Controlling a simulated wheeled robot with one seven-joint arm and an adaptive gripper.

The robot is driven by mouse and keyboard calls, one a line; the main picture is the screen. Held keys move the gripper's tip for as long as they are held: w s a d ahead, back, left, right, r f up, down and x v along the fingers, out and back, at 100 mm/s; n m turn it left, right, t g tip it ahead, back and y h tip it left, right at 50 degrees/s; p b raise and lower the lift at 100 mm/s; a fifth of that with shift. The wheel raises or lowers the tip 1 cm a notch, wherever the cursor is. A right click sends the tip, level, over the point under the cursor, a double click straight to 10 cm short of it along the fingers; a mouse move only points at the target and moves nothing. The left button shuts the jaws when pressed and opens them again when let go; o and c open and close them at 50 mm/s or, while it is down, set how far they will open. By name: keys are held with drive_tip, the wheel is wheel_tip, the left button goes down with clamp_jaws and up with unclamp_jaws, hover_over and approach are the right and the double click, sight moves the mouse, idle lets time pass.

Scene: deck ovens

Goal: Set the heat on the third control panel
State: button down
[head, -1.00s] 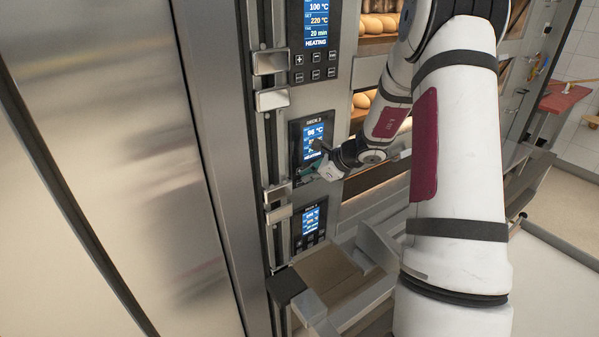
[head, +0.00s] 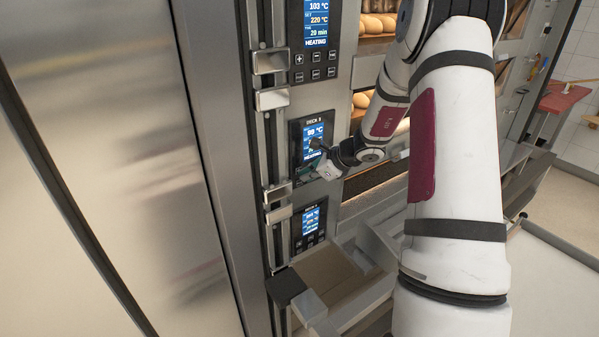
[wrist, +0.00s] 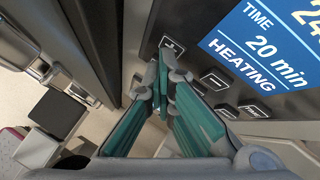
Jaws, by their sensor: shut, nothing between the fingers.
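The third control panel (head: 314,130), labelled deck 3, is a dark upright panel with a lit blue screen, left of my forearm in the head view. My gripper hides its lower part there. In the wrist view its screen (wrist: 262,50) shows time 20 min and HEATING; a larger number is cut off at the top edge. My gripper (wrist: 163,58) is shut and empty, its teal fingers pointing at the panel's corner button (wrist: 173,44). The tips are close to that button; I cannot tell whether they touch it. The head view shows the gripper (head: 304,173) low on the panel.
Another panel (head: 316,40) reading 220 °C is above, and a smaller-looking one (head: 311,225) is below. A steel ledge with a brown top (head: 325,270) lies below.

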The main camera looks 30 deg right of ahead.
drive_tip(key=shift+s, duration=0.8)
drive_tip(key=s, duration=0.5)
drive_tip(key=shift+d, duration=0.1)
idle(0.6)
